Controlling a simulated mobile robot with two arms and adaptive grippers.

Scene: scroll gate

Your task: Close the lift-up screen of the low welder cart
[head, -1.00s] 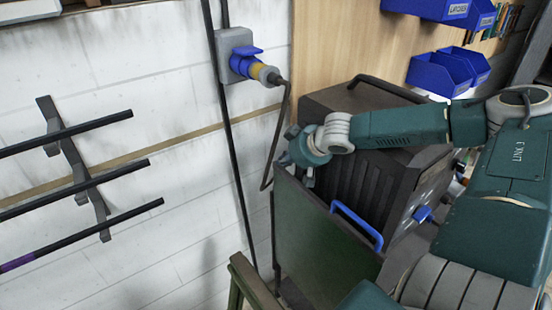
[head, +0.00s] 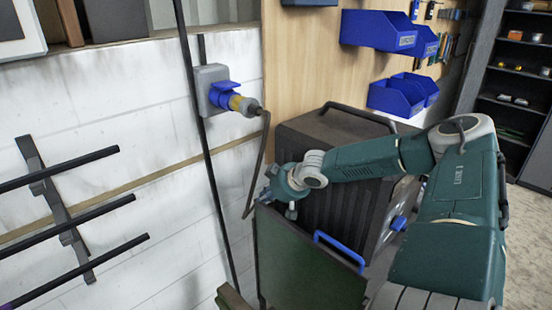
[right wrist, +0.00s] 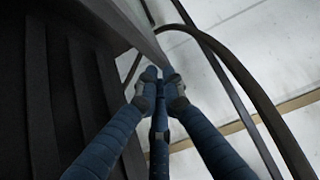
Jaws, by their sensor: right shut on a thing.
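The welder cart's dark ribbed box (head: 325,185) stands against the wall in the head view. A green panel, which looks like its screen (head: 305,262), stands raised in front of it, with a blue handle (head: 340,247) near its upper right edge. My right gripper (head: 272,192) is at the panel's upper left corner, beside the box. In the right wrist view its fingers (right wrist: 160,88) are shut together at the end of a dark edge strip (right wrist: 143,32), apparently the screen's edge. The exact contact is hidden. My left gripper is not in view.
Black bars on a wall rack (head: 60,215) stick out at left. Blue bins (head: 385,32) hang above the box.

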